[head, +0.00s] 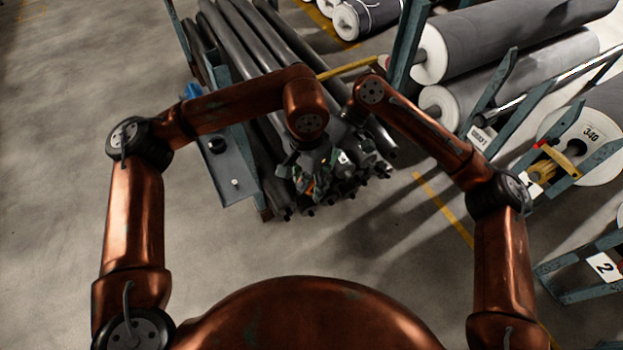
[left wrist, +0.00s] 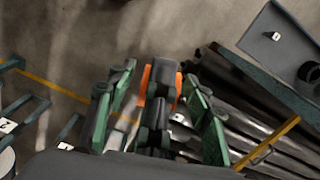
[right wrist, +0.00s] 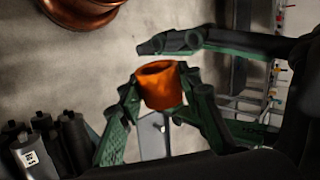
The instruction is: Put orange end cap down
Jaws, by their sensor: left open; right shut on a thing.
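The orange end cap (right wrist: 160,86) is a short hollow cylinder. My right gripper (right wrist: 157,92) is shut on it, with one green finger on each side in the right wrist view. In the left wrist view the cap (left wrist: 158,78) shows partly behind dark gripper parts. My left gripper (left wrist: 157,84) is open, its fingers spread on either side of the cap; I cannot tell whether they touch it. In the head view only a bit of orange (head: 311,187) shows among the crowded fingers, above the ends of the dark rolls.
Long dark rolls (head: 228,45) lie in a bundle beneath my arms. A grey shelf plate (head: 236,184) with a dark ring and a small white piece sits left of them. Large grey rolls (head: 480,45) and blue-green racks stand at right. Bare floor lies left.

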